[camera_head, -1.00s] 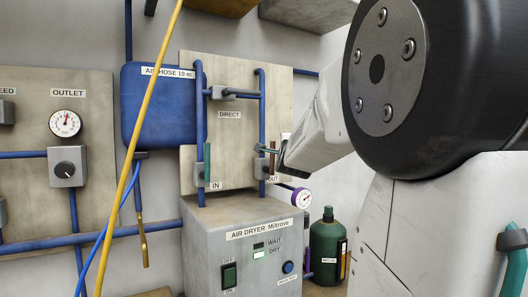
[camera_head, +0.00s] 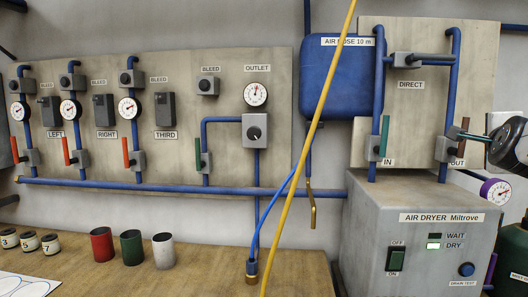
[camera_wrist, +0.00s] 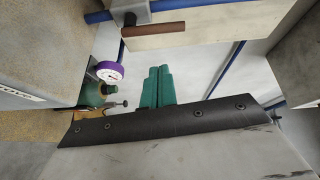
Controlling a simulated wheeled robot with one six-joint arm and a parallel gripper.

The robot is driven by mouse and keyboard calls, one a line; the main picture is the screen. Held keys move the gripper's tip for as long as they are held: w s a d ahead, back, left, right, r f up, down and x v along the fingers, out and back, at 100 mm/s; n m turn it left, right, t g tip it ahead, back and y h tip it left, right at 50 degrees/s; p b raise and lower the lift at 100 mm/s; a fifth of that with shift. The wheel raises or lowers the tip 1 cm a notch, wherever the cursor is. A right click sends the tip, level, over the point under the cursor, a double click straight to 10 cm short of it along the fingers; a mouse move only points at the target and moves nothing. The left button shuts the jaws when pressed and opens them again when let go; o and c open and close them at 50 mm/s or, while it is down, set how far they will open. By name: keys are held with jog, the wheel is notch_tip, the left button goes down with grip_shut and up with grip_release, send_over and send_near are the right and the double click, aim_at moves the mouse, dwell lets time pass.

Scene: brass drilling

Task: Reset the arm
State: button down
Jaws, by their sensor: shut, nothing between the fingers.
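My gripper (camera_wrist: 157,87) shows in the wrist view as two green fingers side by side, shut with nothing between them. A brown valve handle (camera_wrist: 153,29) lies beyond the fingertips, apart from them. In the head view my arm enters at the right edge, and its slim green fingers (camera_head: 474,136) point at the OUT valve, close to its brown handle (camera_head: 459,130); contact cannot be told there. The arm's remaining links are outside the head view.
The grey air dryer (camera_head: 420,250) stands below the valves, its DRY lamp lit. A purple gauge (camera_head: 496,192) is beside it. A yellow line (camera_head: 313,130) crosses the view. Red, green and grey cups (camera_head: 132,248) stand on the wooden bench (camera_head: 210,275).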

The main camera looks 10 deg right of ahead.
jog(key=a+f+n+g+y, duration=0.2)
jog(key=a+f+n+y, duration=0.4)
jog(key=a, duration=0.3)
jog(key=a+f+n+g+y, duration=0.1)
jog(key=a+f+n+y, duration=0.2)
jog(key=a+f+n, duration=0.6)
jog(key=s+a+f+n+g+y, duration=0.1)
jog(key=s+a+f+n+g, duration=0.3)
jog(key=s, duration=0.5)
jog(key=s+a+f+n+g+y, duration=0.1)
jog(key=s+a+f+n+g, duration=0.3)
jog(key=s+a, duration=0.4)
jog(key=shift+s+a+f+n+g+y, duration=0.2)
jog(key=shift+s+f+n+g+y, duration=0.25)
jog(key=shift+f+n, duration=0.55)
jog(key=shift+r, duration=0.25)
